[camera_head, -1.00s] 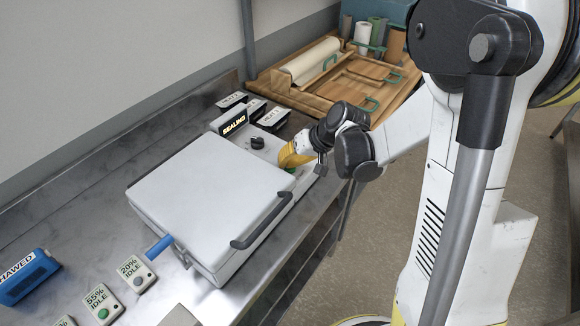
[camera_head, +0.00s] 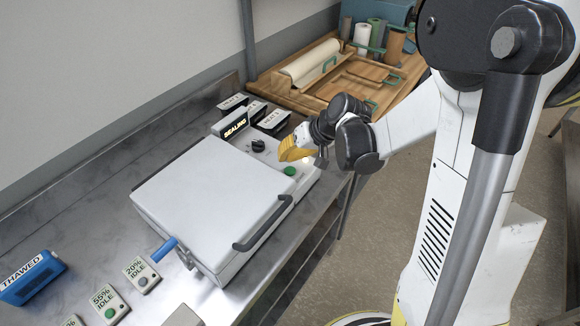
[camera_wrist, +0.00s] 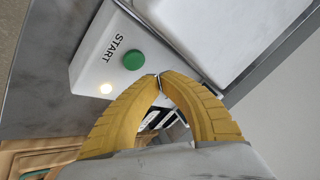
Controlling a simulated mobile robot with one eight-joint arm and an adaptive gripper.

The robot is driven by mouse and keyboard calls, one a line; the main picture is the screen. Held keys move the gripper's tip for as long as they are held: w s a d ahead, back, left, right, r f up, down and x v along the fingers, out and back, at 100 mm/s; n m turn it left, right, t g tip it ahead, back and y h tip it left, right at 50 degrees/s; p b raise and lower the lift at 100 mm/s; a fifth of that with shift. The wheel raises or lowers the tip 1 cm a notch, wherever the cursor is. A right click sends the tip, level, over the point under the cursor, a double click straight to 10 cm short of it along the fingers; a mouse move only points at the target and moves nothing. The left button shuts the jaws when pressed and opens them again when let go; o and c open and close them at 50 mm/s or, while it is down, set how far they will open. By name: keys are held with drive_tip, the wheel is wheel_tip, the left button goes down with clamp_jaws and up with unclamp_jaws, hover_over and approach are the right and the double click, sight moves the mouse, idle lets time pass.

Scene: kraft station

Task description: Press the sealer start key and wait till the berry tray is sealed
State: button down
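The sealer (camera_head: 215,196) stands on the steel counter with its white lid down. Its small display (camera_head: 235,124) reads SEALING. The green start key (camera_head: 290,171) shows clear on the sealer's control panel; in the wrist view the key (camera_wrist: 134,60) sits beside the word START, with a lit lamp (camera_wrist: 106,88) near it. My gripper (camera_head: 287,152) is above the panel, just beyond the key and apart from it. In the wrist view its yellow fingers (camera_wrist: 159,76) meet at the tips with nothing between them. The berry tray is not visible; the lid hides the sealer's inside.
A blue THAWED box (camera_head: 32,278) and several small labelled units, including one reading 20% IDLE (camera_head: 141,275), sit at the front left. Dark labelled cartridges (camera_head: 272,121) stand behind the panel. A wooden rack with rolls (camera_head: 310,64) is at the back. Floor is open at right.

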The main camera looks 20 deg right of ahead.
sight(286, 169)
drive_tip(key=shift+r+p, duration=0.9)
drive_tip(key=shift+r, duration=0.65)
drive_tip(key=shift+f, duration=0.1)
drive_tip(key=s+d+r+t+h+b, duration=0.1)
drive_tip(key=s+r+h+b, duration=0.2)
drive_tip(key=s, duration=1.7)
drive_tip(key=h+b, duration=0.2)
drive_tip(key=b, duration=0.3)
drive_tip(key=shift+s+n+t+b, duration=0.3)
drive_tip(key=shift+s+t, duration=0.05)
drive_tip(key=shift+t, duration=0.05)
drive_tip(key=shift+a, duration=0.1)
idle(0.5)
